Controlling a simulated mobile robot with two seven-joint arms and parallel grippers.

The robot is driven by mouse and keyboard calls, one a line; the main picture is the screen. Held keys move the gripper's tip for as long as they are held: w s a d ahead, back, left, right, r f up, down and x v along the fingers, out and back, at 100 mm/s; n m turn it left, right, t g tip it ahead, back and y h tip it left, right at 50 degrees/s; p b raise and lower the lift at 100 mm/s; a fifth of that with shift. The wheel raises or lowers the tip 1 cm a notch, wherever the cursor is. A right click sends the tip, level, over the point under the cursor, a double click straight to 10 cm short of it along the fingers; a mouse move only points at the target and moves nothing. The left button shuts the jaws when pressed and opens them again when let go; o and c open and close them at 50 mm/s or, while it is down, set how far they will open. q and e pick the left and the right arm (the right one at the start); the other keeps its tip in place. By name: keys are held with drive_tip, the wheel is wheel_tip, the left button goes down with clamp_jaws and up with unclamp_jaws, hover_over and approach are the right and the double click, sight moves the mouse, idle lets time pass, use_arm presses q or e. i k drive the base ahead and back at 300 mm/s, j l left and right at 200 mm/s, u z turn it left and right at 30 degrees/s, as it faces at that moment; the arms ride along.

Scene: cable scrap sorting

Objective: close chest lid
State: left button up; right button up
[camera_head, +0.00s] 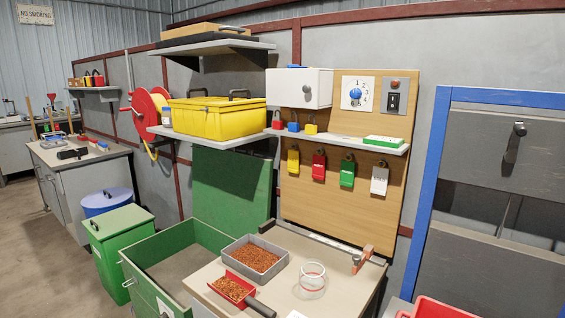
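A green chest (149,287) stands at the lower middle, with a grey inside floor in view. Its green lid (230,187) is raised and leans upright at the back, below the wall shelf. The chest looks empty in the part that shows. Neither of my grippers is in view.
A worktop (331,265) right of the chest holds a grey tray of copper-coloured granules (228,250), a red scoop (233,288) and a glass jar (312,278). A shelf with a yellow box (212,121) juts out above the lid. A green bin (119,242) stands left.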

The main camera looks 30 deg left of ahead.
sight(232, 190)
drive_tip(key=u, duration=1.3)
